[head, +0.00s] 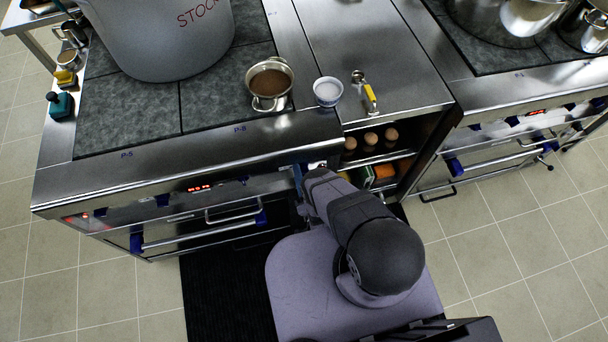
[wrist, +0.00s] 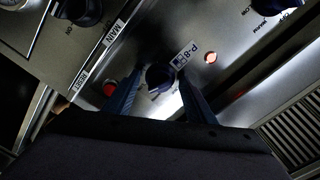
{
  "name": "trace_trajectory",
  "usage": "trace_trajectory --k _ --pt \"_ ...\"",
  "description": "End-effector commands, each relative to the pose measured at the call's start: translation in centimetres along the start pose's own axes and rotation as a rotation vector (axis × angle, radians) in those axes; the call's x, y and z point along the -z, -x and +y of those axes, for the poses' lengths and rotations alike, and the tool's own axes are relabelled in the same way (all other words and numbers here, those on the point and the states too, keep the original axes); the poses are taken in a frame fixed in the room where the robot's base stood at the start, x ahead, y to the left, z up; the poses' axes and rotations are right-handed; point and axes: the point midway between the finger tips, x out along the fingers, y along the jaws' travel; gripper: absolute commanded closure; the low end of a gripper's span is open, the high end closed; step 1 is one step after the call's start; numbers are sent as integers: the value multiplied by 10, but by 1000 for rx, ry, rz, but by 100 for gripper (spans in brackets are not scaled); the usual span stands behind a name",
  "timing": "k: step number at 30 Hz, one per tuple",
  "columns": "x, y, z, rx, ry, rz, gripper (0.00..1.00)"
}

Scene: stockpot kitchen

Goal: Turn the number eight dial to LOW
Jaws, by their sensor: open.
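The number eight dial (wrist: 159,77) is a dark round knob on the steel front panel, beside a white P-8 label, in the wrist view. My gripper (wrist: 158,88) is open, with one blue finger on each side of the dial. I cannot tell whether the fingers touch it. The dial's pointer setting and its LOW mark are too dark and small to read. In the head view my gripper (head: 303,176) is at the right end of the stove front (head: 180,192), and the dial cannot be made out there.
A small lit red lamp (wrist: 210,57) and a red button (wrist: 109,89) flank the dial. Another dark knob (wrist: 84,10) is at upper left. On the stovetop stand a large stockpot (head: 160,35) and a small pot of brown liquid (head: 270,84); a white bowl (head: 328,91) is beside them.

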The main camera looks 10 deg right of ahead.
Motion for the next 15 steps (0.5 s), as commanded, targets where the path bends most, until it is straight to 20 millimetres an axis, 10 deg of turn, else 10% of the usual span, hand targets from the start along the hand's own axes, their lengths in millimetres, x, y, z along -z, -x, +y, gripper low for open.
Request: trace_trajectory --k 15 --pt "1 49 -3 0 0 -4 50"
